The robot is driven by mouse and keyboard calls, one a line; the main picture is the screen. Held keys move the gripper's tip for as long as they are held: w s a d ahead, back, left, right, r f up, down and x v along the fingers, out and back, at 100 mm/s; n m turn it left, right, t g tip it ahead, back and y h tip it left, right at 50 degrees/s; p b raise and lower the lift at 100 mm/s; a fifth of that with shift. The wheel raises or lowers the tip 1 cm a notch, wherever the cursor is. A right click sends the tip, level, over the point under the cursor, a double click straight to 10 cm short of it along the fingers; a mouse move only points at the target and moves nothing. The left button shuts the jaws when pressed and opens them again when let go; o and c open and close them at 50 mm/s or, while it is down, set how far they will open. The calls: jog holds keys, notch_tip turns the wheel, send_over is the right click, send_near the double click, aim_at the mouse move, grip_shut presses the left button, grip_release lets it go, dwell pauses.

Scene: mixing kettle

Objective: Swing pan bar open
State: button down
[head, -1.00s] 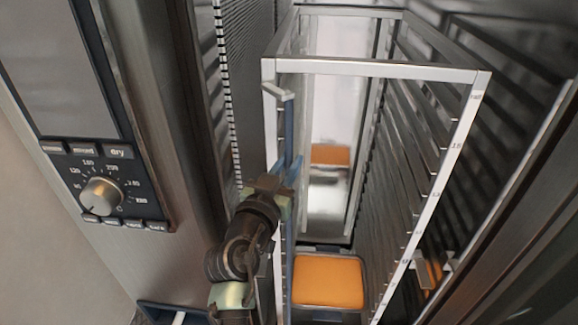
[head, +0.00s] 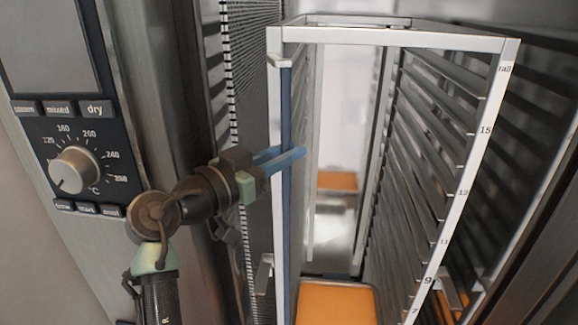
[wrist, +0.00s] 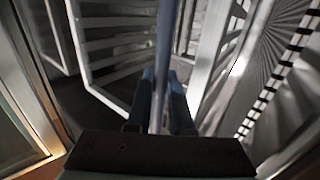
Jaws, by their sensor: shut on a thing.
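The pan bar (head: 286,120) is a thin dark blue upright rod along the left front post of a metal rack (head: 400,37). A light bracket tops it. My gripper (head: 292,158) reaches in from the left with its blue fingers at the upper part of the bar. In the wrist view the bar (wrist: 166,45) runs down between the two fingers of my gripper (wrist: 160,92), which are shut on it. The bar's lower end is out of view in the head view.
Numbered rails (head: 440,130) line the rack's right side. An orange-filled pan (head: 335,303) sits low inside, and another orange patch (head: 337,181) shows farther back. A control panel with a knob (head: 73,170) stands at the left. The rack's upper front is clear.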

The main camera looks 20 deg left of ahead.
jog(key=shift+a, duration=0.1)
jog(key=c, duration=0.8)
grip_release()
jog(key=b+v, duration=0.3)
jog(key=v, duration=1)
